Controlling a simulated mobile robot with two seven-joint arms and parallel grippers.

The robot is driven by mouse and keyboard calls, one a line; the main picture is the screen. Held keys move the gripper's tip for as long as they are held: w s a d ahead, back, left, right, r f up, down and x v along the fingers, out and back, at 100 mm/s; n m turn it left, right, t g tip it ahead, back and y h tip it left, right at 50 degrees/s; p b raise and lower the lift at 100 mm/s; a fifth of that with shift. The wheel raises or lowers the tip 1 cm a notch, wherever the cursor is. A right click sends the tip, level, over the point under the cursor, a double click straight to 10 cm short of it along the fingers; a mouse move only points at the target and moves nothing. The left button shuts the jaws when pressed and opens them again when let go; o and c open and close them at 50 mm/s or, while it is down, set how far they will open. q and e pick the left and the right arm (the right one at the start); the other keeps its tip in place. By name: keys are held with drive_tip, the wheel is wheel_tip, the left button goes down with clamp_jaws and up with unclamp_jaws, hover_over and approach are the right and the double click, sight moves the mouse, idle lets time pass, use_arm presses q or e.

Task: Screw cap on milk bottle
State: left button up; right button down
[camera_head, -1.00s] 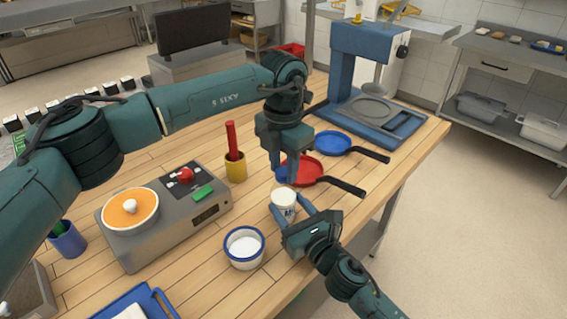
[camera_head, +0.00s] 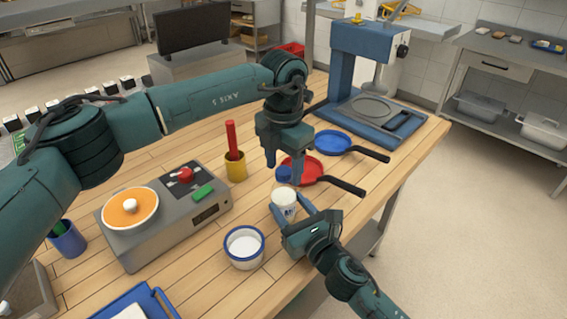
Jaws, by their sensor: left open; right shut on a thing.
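The white milk bottle (camera_head: 284,203) stands upright at the table's right side. My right gripper (camera_head: 290,216) is shut on its body from the front right. The blue cap (camera_head: 284,174) shows just above the bottle's top. I cannot tell whether it sits on the neck or is threaded. My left gripper (camera_head: 284,164) points down over the bottle from above. Its fingers are open, one on each side of the cap, and no firm hold on it shows.
A red pan (camera_head: 303,169) and a blue pan (camera_head: 333,142) lie just behind. A blue-rimmed white bowl (camera_head: 244,247) stands at front left. A yellow cup (camera_head: 236,169) with a red stick and a grey scale-like device (camera_head: 150,240) stand left. The table's right edge is close.

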use_arm(q)
wheel_tip(320, 180, up, 12)
idle(0.6)
use_arm(e)
drive_tip(key=c, duration=0.5)
unclamp_jaws()
use_arm(q)
wheel_tip(320, 180, down, 2)
drive_tip(key=shift+f+b, duration=0.15)
drive_tip(key=shift+b, duration=0.95)
use_arm(e)
drive_tip(key=v, duration=1.3)
drive_tip(key=shift+s, duration=0.1)
